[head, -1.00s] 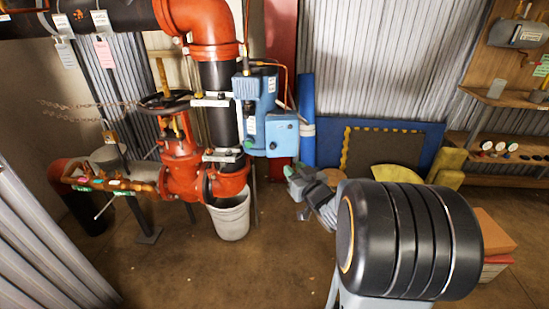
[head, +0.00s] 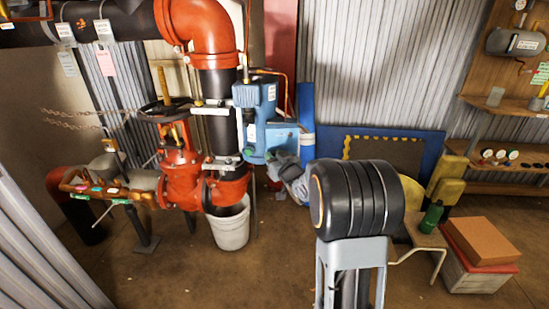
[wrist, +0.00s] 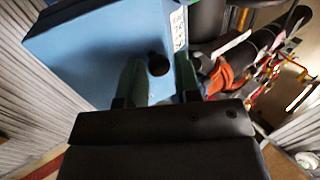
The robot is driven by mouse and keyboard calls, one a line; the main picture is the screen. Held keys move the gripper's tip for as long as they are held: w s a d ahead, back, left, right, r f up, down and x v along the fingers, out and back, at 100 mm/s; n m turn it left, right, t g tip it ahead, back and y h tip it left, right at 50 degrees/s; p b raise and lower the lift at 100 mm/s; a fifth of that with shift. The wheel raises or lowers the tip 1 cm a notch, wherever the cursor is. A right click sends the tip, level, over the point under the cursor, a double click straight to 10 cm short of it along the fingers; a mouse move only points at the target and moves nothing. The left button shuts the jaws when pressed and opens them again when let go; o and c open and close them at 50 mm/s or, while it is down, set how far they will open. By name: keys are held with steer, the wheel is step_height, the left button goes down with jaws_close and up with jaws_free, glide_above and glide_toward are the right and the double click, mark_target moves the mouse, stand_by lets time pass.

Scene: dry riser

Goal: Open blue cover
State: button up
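The blue cover (head: 281,134) is on the front of the blue unit (head: 258,97) mounted beside the black vertical pipe. It appears closed. In the wrist view the blue cover (wrist: 95,50) fills the upper left and carries a dark round knob (wrist: 158,64). My gripper (wrist: 158,72) is open, its two greenish fingers pointing at the cover. The knob shows between the fingertips, with a gap on each side; I cannot tell whether the tips reach past it. In the head view my gripper (head: 277,162) is at the cover's lower edge and hides part of it.
A red valve (head: 181,170) with a handwheel stands left of the unit. A white bucket (head: 230,225) is on the floor below. A blue upright roll (head: 307,115) stands just right of the cover. The floor in front is open. A stool and boxes (head: 482,245) are at right.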

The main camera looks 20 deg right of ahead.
steer(key=shift+c, duration=0.5)
jaws_close()
